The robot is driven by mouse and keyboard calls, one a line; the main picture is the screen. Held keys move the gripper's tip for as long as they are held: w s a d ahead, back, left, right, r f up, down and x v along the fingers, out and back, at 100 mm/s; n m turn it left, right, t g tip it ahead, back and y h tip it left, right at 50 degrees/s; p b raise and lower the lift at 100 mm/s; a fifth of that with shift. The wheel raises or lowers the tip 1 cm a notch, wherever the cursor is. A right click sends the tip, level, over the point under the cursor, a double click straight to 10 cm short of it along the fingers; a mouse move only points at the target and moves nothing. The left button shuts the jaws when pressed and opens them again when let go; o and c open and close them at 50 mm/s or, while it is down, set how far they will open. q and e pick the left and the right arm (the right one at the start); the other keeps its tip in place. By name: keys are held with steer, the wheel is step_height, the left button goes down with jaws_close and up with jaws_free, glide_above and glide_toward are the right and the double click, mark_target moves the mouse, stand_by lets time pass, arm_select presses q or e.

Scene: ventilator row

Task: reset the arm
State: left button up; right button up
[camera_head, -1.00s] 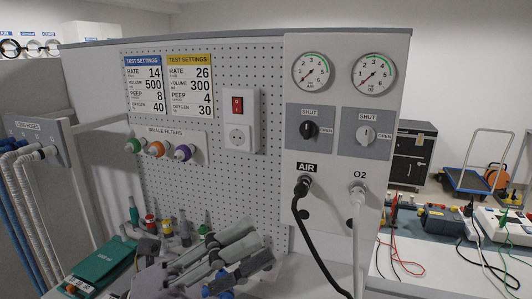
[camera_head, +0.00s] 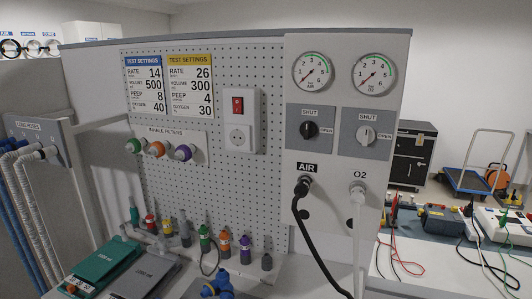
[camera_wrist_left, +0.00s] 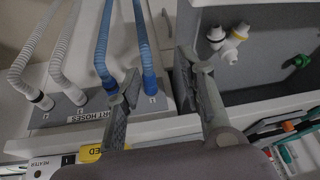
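My left gripper (camera_wrist_left: 158,68) shows in the left wrist view with its two fingers spread apart and nothing held between them. Behind the fingers are blue hoses (camera_wrist_left: 104,48) and white corrugated hoses (camera_wrist_left: 32,85) plugged into a grey hose panel (camera_wrist_left: 75,108). No gripper or arm shows in the head view now. My right gripper is in neither current view.
A pegboard (camera_head: 240,185) stands over a bench with teal (camera_head: 105,262) and grey (camera_head: 145,278) trays, several coloured fittings and a blue connector (camera_head: 218,285). Two hoses hang from the AIR and O2 ports of the gauge panel (camera_head: 345,150). A hose panel (camera_head: 35,140) is at the left.

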arm_select(q)
steer(key=s+f+g+b, duration=0.1)
steer(key=s+f+b, duration=0.15)
steer(key=f, duration=1.45)
steer(key=s+f+g+b, duration=0.1)
steer(key=s+f+b, duration=0.15)
steer(key=f, duration=1.45)
steer(key=s+a+f+g+b, duration=0.1)
steer(key=s+f+b, duration=0.3)
steer(key=s+f, duration=1.1)
step_height(320, 180, down, 4)
steer(key=shift+s+a+g+b, duration=0.3)
steer(key=shift+s+a, duration=0.1)
steer(key=shift+a, duration=0.35)
